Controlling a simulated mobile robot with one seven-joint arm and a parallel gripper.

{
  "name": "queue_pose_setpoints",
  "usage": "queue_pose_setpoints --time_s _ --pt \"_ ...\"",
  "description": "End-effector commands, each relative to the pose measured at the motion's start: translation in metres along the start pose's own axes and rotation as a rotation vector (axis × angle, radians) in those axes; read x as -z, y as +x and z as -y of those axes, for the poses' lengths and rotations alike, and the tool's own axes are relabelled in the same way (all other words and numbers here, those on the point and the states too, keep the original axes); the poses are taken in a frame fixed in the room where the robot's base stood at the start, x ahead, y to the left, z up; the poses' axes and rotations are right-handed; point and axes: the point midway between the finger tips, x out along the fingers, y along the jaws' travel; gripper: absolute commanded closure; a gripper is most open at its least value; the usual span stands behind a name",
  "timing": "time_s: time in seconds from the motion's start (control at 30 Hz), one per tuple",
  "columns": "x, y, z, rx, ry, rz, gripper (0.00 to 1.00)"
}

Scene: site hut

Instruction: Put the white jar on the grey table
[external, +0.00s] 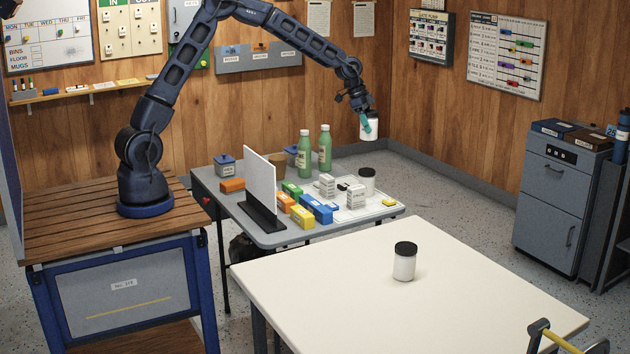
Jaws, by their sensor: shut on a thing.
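My gripper (367,121) is shut on a white jar (371,132) and holds it in the air above the back right of the grey table (280,238). A teal fingertip shows against the jar's side; the other finger is hidden. The held jar looks upright. A second white jar (367,183) with a dark lid stands on the grey table, below and apart from the held one. A third white jar (404,265) with a black lid stands on the cream table (330,290) in front.
The grey table bears two green bottles (304,158), a white upright panel (260,182) on a dark base, a blue box (317,209), several coloured blocks, white boxes (356,195) and a blue-grey canister (225,165). Bare room there is small. The cream table is mostly clear.

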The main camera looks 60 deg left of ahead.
Motion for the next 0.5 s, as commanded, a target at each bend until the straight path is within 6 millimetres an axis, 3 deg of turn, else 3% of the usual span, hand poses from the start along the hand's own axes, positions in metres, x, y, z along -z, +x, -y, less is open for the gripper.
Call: queue_pose_setpoints --time_s 0.03,0.2,0.5 --pt "-0.015 -0.007 0.018 0.013 -0.029 0.0 0.75" --pt "-0.064 -0.027 0.065 0.047 -0.113 0.0 0.75" --pt "-0.156 -0.067 0.137 0.111 -0.262 -0.001 0.75"
